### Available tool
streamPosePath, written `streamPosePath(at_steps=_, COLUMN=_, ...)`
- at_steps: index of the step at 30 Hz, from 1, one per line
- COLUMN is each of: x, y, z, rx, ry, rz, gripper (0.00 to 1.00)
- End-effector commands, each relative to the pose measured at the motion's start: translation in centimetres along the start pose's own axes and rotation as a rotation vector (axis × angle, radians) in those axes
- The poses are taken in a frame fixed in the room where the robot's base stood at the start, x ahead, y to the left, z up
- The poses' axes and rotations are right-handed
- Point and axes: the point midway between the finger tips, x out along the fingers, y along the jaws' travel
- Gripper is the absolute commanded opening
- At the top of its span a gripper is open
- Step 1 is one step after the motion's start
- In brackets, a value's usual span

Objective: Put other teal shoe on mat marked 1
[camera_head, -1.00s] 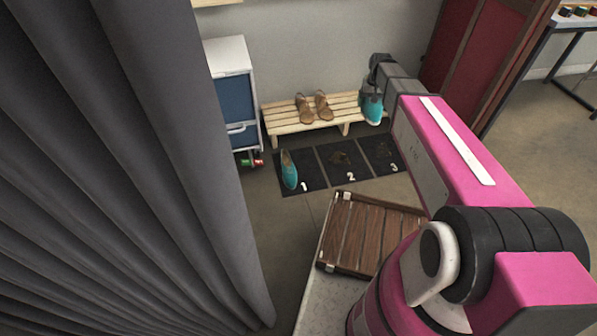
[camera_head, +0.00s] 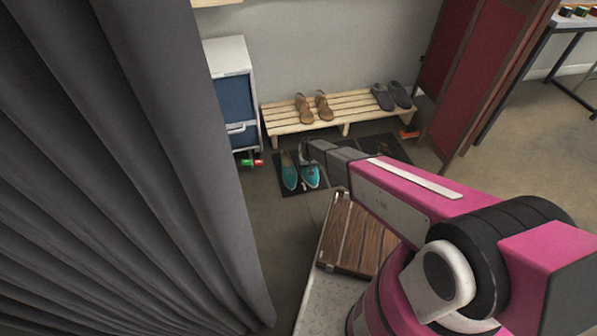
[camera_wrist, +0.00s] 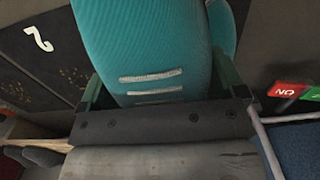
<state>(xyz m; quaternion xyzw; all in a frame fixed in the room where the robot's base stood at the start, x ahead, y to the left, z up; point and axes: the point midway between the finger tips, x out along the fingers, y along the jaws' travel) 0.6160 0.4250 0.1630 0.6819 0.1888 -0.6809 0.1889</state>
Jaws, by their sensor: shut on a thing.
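One teal shoe (camera_head: 289,172) rests on the mat marked 1 (camera_head: 285,192), on its left part. My gripper (camera_head: 308,158) is shut on the other teal shoe (camera_head: 311,177), just right of the first one and over the same mat. In the wrist view the held teal shoe (camera_wrist: 145,50) fills the middle between the fingers, and the first teal shoe (camera_wrist: 226,28) shows partly behind it. I cannot tell whether the held shoe touches the mat. The mat's number is hidden in the head view.
A wooden bench (camera_head: 345,110) behind the mats bears tan shoes (camera_head: 314,107) and dark slippers (camera_head: 391,96). The mat marked 2 (camera_wrist: 35,55) is partly hidden by my arm in the head view. A white and blue cabinet (camera_head: 233,95) stands left, a grey curtain (camera_head: 120,150) nearer.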

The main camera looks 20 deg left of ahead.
Motion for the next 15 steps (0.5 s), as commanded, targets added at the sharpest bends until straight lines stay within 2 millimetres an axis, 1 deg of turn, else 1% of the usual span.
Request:
streamPosePath(at_steps=1, x=0.8, y=-0.4, z=0.1, rx=-0.005, ry=0.0, rz=0.0, gripper=0.6)
streamPosePath(at_steps=4, x=1.6, y=-0.7, z=0.1, rx=-0.01, ry=0.0, rz=0.0, gripper=0.6)
streamPosePath(at_steps=7, x=2.1, y=-0.5, z=-0.6, rx=-0.01, ry=0.0, rz=0.0, gripper=0.6)
streamPosePath(at_steps=11, x=3.3, y=0.3, z=-2.4, rx=-0.008, ry=0.001, rz=0.0, gripper=0.6)
streamPosePath(at_steps=15, x=5.0, y=1.4, z=-5.0, rx=-0.009, ry=0.001, rz=0.0, gripper=0.6)
